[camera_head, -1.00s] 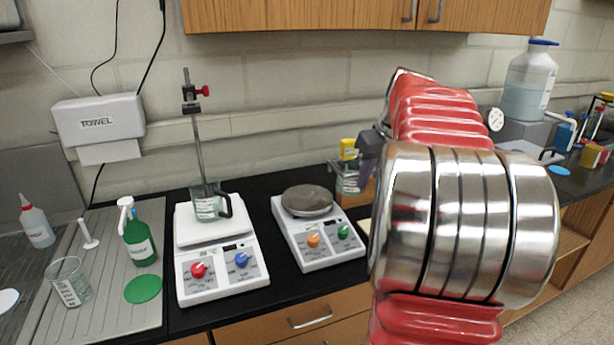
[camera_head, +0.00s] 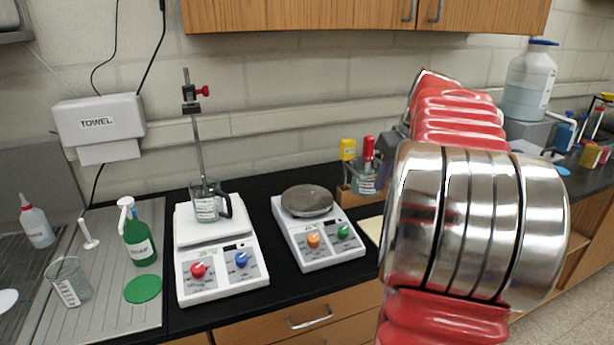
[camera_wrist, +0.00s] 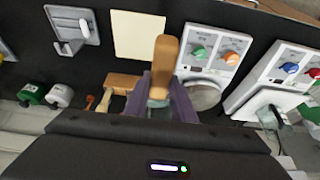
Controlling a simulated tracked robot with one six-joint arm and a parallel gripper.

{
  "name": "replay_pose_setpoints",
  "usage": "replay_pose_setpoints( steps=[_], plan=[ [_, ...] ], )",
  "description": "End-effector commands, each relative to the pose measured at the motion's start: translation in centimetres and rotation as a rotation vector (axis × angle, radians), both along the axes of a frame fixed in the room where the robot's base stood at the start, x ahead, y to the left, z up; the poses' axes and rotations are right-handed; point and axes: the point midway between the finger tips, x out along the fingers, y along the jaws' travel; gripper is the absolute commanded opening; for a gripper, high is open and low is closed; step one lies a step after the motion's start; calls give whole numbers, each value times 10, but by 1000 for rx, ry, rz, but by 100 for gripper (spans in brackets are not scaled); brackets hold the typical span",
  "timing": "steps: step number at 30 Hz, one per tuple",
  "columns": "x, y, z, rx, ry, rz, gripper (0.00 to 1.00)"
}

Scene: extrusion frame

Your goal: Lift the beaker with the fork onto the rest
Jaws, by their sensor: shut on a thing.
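My gripper (camera_wrist: 161,92), with purple fingers, is shut on the wooden handle (camera_wrist: 164,62) of what seems to be the fork. The fork's far end is hidden behind the fingers and the wrist body. A clear beaker (camera_head: 364,182) with a pale label shows beside my gripper in the head view, in front of a wooden block (camera_head: 345,203). I cannot tell whether it hangs in the fork. My arm covers most of the gripper there. I cannot make out the rest for certain.
A hotplate with a dark round top (camera_head: 307,201) stands left of my gripper. Further left, a handled beaker (camera_head: 206,205) stands on a white hotplate (camera_head: 190,242) beside a rod. A cream pad (camera_wrist: 138,36) lies flat.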

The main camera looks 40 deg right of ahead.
Motion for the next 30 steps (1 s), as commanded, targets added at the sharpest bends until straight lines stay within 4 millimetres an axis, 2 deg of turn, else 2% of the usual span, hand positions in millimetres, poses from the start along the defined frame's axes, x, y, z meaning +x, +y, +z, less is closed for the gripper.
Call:
replay_pose_setpoints(
  steps=[30],
  plan=[
    [-32, -29, 1, -1, -1, 0, 0]
  ],
)
